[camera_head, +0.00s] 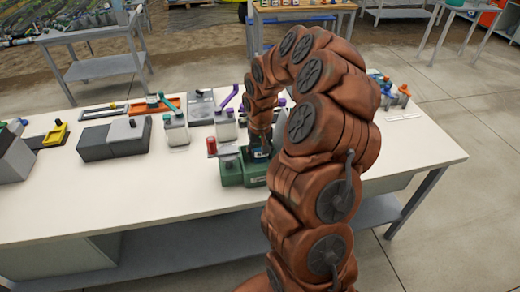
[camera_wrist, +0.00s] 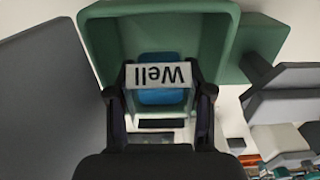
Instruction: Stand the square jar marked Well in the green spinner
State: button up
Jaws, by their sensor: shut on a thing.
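The square jar marked Well (camera_wrist: 160,76) shows its white label upside down in the wrist view, with blue beside the label. My gripper (camera_wrist: 160,105) is shut on this jar, one dark finger on each side. It also shows in the head view (camera_head: 261,150), pointing down at the green spinner. The green spinner (camera_head: 232,174) stands near the table's front edge; in the wrist view its square green rim (camera_wrist: 159,8) surrounds the upper part of the jar. I cannot tell whether the jar touches its floor. In the head view my arm and gripper mostly hide the jar.
A red-topped post (camera_head: 211,146) stands at the spinner's left. Grey boxes (camera_head: 114,139) are further left. Small coloured items (camera_head: 402,92) stand at the far right. The front left table top is clear.

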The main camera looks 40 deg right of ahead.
aim_at(260, 164)
jog(key=shift+f, duration=1.45)
jog(key=shift+f+b, duration=1)
jog(key=shift+f, duration=0.15)
jog(key=o, duration=1.3)
jog(key=shift+r, duration=0.15)
